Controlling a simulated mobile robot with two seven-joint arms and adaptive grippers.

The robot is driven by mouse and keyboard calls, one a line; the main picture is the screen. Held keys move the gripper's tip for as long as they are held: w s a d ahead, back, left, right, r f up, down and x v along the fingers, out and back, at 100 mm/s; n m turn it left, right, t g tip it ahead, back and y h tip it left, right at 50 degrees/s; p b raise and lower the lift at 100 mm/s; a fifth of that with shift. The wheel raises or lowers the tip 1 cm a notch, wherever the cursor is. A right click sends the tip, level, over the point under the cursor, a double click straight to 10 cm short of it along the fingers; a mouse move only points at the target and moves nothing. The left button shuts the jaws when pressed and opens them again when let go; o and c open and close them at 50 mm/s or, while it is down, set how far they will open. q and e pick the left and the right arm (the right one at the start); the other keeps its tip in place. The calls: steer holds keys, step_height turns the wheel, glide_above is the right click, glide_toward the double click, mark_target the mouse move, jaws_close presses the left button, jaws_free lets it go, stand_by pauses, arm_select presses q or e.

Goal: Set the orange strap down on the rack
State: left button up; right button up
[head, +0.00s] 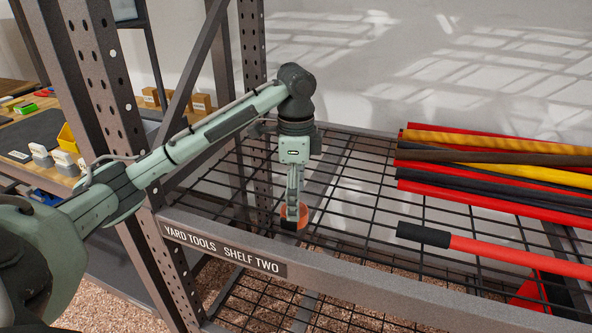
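The orange strap (303,214) is a small round coil at the front part of the wire rack (345,208), just behind its front rail. My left gripper (291,222) points straight down at the strap, with its dark fingertips in front of the coil and covering its middle. The fingers look close together with the strap between them. The strap is at or just above the wires; I cannot tell whether it touches them. My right gripper is not in view.
Several red, yellow and dark long-handled tools (480,170) lie on the rack at right. A red handle with a black grip (423,235) lies nearer. A perforated upright (115,150) stands left, near my arm. The front rail (350,285) is labelled. Bare wires surround the strap.

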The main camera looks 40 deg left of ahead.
arm_select(q)
step_height(320, 180, up, 10)
steer(key=shift+f, duration=0.2)
steer(key=shift+c, duration=0.5)
